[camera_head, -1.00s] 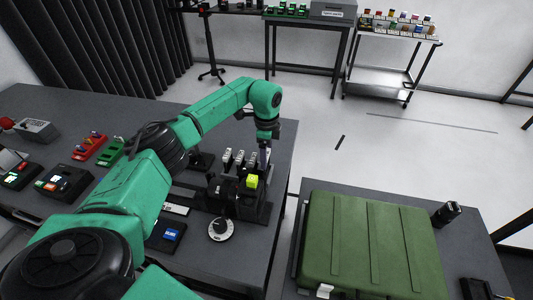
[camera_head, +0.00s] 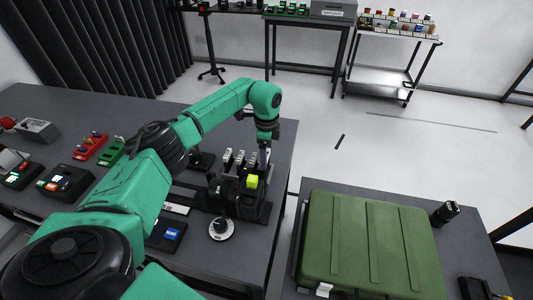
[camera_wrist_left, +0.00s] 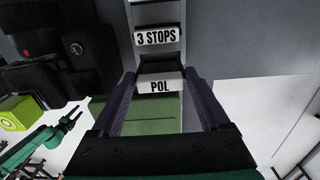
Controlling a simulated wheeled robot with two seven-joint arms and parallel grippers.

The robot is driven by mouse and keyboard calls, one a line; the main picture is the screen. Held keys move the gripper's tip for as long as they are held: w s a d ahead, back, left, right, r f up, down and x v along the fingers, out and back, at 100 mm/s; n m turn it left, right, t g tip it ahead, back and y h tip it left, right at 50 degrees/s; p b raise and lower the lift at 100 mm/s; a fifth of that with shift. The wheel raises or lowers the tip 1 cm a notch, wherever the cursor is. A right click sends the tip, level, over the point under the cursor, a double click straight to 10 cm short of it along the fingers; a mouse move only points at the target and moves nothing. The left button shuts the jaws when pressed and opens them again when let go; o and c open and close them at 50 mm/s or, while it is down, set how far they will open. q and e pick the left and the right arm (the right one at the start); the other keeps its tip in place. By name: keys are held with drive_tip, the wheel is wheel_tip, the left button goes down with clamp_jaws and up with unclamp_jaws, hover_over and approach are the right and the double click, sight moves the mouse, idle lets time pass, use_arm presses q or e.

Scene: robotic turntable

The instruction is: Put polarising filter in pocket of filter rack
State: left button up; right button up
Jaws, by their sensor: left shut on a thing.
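The polarising filter, with a white label reading POL (camera_wrist_left: 160,86), sits between the two fingers of my left gripper (camera_wrist_left: 165,105) in the left wrist view. My left gripper (camera_head: 265,152) is shut on it, at the right end of a row of upright white-labelled filters (camera_head: 239,158) in the head view. The filter rack (camera_wrist_left: 130,14) runs up from the POL filter in the wrist view, with a filter labelled 3 STOPS (camera_wrist_left: 157,36) in it. The POL filter lines up with this row; I cannot tell how deep it sits. My right gripper (camera_wrist_left: 70,119) looks open and empty, at lower left.
A black device with a yellow-green cube (camera_head: 252,181) stands just in front of the filters. A white dial (camera_head: 222,229) lies nearer on the grey table (camera_head: 262,245). A large green case (camera_head: 350,245) covers most of the right table. Open floor lies beyond the filters.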

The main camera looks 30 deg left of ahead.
idle(0.4)
use_arm(q)
drive_tip(key=shift+f, duration=0.15)
drive_tip(key=shift+f, duration=0.35)
drive_tip(key=shift+f+b, duration=0.8)
drive_tip(key=shift+f, duration=0.35)
drive_tip(key=o, duration=1.2)
drive_tip(key=shift+r, duration=0.1)
